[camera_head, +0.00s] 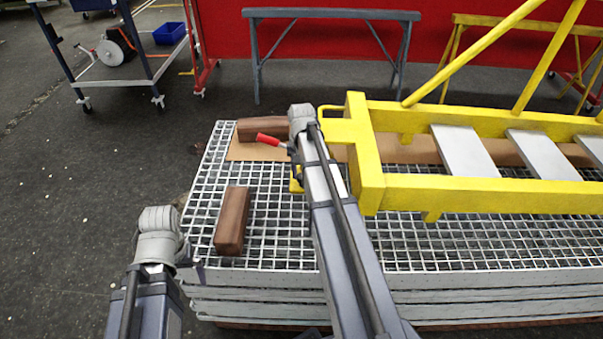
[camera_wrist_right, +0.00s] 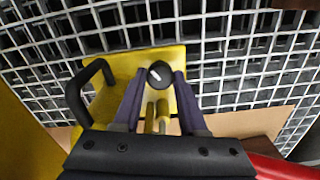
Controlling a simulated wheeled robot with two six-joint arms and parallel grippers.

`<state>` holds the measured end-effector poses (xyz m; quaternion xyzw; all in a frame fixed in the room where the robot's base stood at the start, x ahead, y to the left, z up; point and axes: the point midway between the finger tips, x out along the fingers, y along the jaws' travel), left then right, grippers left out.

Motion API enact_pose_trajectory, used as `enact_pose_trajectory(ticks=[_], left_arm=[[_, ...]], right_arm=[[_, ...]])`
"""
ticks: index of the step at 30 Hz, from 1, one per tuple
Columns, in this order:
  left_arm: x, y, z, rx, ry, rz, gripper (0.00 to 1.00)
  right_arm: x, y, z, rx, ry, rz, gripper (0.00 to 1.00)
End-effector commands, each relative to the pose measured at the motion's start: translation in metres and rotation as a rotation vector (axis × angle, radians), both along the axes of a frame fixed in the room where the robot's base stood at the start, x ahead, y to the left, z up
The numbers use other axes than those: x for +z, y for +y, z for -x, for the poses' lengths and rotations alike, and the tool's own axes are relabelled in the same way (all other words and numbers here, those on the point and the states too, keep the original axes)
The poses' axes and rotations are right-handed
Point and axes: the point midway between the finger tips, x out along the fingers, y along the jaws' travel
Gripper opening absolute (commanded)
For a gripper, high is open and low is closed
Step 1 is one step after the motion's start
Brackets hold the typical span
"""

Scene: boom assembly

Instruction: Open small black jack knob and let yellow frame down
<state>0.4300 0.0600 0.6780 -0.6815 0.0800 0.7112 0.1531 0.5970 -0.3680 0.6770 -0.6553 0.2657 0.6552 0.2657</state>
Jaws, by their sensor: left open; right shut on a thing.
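The yellow frame (camera_head: 372,170) lies above the white grating, its near left corner beside my right arm. A yellow jack (camera_wrist_right: 140,62) with a black loop handle (camera_wrist_right: 85,92) is under my right gripper in the right wrist view. The small black jack knob (camera_wrist_right: 160,74) sits between the fingertips of my right gripper (camera_wrist_right: 158,86), which is shut on it. A red lever grip (camera_head: 268,139) shows left of my right arm in the head view; the arm hides most of the jack there. My left gripper (camera_head: 197,268) is open and empty at the grating's near left corner.
A grey trestle (camera_head: 330,14) and a wheeled cart (camera_head: 120,85) stand behind. The floor at left is clear.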

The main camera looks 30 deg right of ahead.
Motion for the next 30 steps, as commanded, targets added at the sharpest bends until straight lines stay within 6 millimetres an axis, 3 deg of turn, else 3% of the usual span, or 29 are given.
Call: enact_pose_trajectory(ticks=[18, 30], left_arm=[[-0.0001, 0.0000, 0.0000, 0.000, 0.000, 0.000, 1.00], [-0.0001, 0.0000, 0.0000, 0.000, 0.000, 0.000, 1.00]], right_arm=[[-0.0001, 0.0001, 0.0002, 0.570, 0.000, 0.000, 0.00], [-0.0001, 0.0001, 0.0002, 0.819, 0.001, -0.001, 0.00]])
